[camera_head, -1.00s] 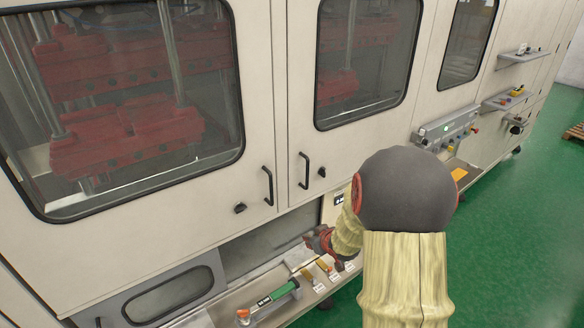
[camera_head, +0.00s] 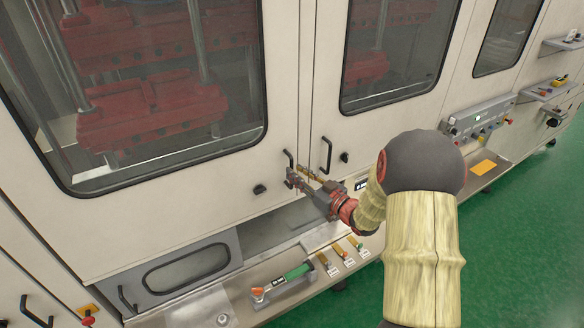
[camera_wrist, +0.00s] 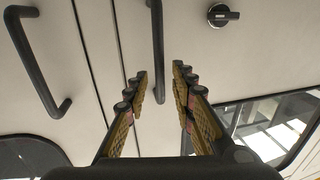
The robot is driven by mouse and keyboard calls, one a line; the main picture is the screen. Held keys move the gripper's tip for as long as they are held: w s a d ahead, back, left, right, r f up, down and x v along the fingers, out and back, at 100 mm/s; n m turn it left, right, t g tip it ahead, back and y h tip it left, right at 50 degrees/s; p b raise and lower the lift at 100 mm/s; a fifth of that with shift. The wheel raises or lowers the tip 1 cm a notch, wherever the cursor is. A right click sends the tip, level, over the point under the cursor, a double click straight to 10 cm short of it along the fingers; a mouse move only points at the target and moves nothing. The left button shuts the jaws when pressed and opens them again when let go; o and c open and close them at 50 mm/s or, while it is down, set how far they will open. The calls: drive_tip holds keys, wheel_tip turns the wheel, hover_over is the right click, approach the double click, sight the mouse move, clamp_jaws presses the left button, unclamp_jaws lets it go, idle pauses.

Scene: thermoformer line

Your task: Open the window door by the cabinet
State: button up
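The left window door (camera_head: 215,175) of the pale cabinet is closed, its large dark-framed window showing red machinery inside. Its black handle (camera_head: 288,159) stands near the door's right edge, partly hidden by my gripper in the head view. My gripper (camera_head: 296,178) is at the lower part of this handle. In the wrist view my gripper (camera_wrist: 159,78) is open, and the handle (camera_wrist: 157,45) shows between its two fingers with a gap on each side. I cannot tell whether they touch it. The right window door (camera_head: 375,130) is also closed, with its own handle (camera_head: 326,155).
A black knob (camera_head: 259,189) sits left of the handle, another (camera_head: 344,157) on the right door. A control panel (camera_head: 480,120) juts out at right. Green floor (camera_head: 535,215) is clear.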

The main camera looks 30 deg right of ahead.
drive_tip(key=shift+p+x, duration=0.3)
drive_tip(key=shift+x, duration=1.35)
drive_tip(key=shift+c, duration=0.5)
clamp_jaws()
